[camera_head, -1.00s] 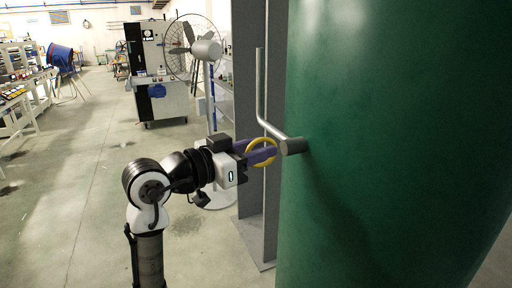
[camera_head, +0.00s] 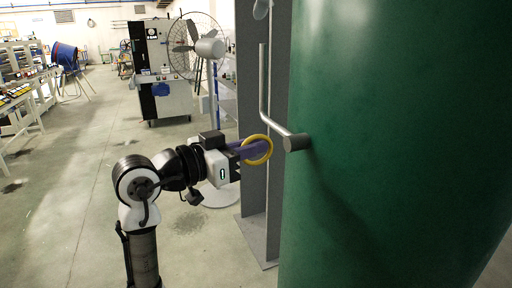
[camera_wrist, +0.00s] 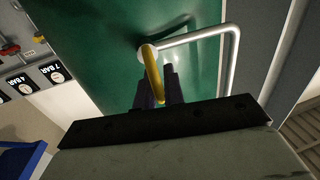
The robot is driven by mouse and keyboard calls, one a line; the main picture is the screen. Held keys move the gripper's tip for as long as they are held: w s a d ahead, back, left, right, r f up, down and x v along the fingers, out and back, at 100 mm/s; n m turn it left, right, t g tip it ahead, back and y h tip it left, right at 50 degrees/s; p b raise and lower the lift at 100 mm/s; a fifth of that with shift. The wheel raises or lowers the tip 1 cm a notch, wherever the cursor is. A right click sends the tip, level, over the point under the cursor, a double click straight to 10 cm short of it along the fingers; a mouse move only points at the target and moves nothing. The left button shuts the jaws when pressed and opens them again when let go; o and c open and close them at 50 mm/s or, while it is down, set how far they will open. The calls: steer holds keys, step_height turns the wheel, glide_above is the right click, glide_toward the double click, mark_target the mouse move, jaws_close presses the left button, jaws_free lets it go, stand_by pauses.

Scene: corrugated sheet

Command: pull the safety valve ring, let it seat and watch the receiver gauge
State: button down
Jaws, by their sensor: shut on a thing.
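The yellow ring (camera_head: 268,154) is held between the purple fingers of my gripper (camera_head: 264,149), left of the short grey valve stub (camera_head: 295,143) on the green receiver (camera_head: 400,150). In the wrist view the yellow ring (camera_wrist: 152,70) shows edge-on, in line with the pale stub end (camera_wrist: 147,53); whether they touch is unclear. My gripper (camera_wrist: 160,88) is shut on it. A bent metal pipe (camera_wrist: 233,60) leaves the stub. Two white dials (camera_wrist: 55,76) sit at the left of the wrist view, one labelled 7 BAR; their needles are too small to read.
A grey upright post (camera_head: 250,90) stands close behind the pipe. A pedestal fan (camera_head: 208,48) and a machine cabinet (camera_head: 160,75) stand further back. Benches (camera_head: 20,110) line the left. The floor left of my arm is clear.

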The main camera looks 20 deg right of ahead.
steer(key=c, duration=1.5)
jaws_free()
steer(key=shift+a, duration=0.2)
steer(key=b+v, duration=0.4)
steer(key=v, duration=1)
